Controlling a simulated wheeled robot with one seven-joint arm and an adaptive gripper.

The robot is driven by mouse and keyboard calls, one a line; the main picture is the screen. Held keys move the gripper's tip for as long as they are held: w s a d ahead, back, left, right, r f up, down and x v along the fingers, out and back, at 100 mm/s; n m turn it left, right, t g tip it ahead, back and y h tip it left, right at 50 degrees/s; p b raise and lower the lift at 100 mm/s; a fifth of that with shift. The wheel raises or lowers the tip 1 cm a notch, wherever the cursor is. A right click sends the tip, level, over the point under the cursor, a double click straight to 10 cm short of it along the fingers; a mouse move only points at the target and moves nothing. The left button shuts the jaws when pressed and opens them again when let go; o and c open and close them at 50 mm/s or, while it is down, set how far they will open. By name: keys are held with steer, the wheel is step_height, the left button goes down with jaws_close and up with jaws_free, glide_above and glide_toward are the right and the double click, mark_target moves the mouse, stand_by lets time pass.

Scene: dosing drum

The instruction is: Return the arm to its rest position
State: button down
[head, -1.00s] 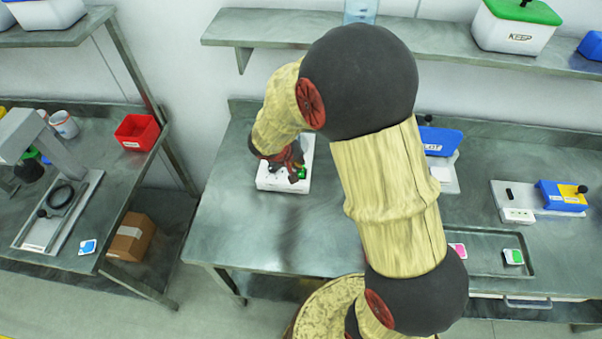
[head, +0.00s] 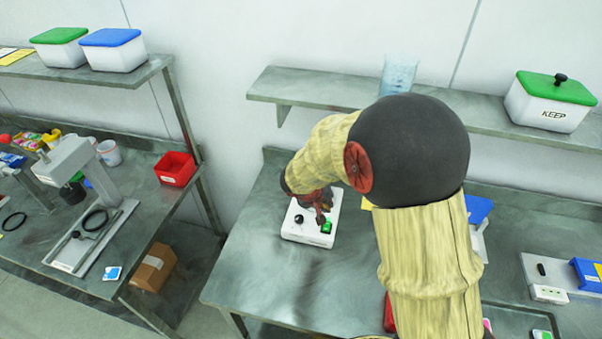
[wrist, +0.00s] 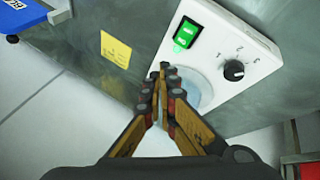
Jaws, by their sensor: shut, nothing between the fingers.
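My gripper (head: 320,214) is over the white control box (head: 300,234) on the middle bench. In the wrist view my gripper (wrist: 163,72) has its fingers together with nothing between them. The box (wrist: 255,85) carries a green rocker switch (wrist: 187,34) that looks lit and a black knob (wrist: 234,70) marked 1, 2, 3. The fingers partly hide a pale round disc (wrist: 192,88) on the box. I cannot tell whether the fingertips touch the box. My arm is bent and reaches across the bench.
A yellow note (wrist: 116,49) lies on the bench beside the box. A wall shelf (head: 335,93) above holds a clear container (head: 398,73) and a KEEP bin (head: 549,106). A left bench holds a red bin (head: 176,168) and a press stand (head: 92,235). Bare bench lies in front of the box.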

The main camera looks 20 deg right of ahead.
steer(key=shift+n, duration=0.3)
steer(key=shift+s+d, duration=0.1)
steer(key=shift+s, duration=0.3)
steer(key=s+a+r+n+g+y, duration=0.1)
steer(key=s+a+r+n+g, duration=0.15)
steer(key=s, duration=0.95)
steer(key=s+a+r+m+t+y+b, duration=0.1)
steer(key=s+a+r+t+y+b, duration=0.1)
steer(key=s+a+r, duration=0.2)
steer(key=s+a+r+m+t+y+b, duration=0.1)
steer(key=s+a+r+t+y+b, duration=0.1)
steer(key=s+r, duration=0.6)
step_height(320, 180, up, 4)
steer(key=shift+s+a+f+t+b, duration=0.3)
steer(key=shift+a+t+b, duration=0.15)
steer(key=shift+a, duration=0.7)
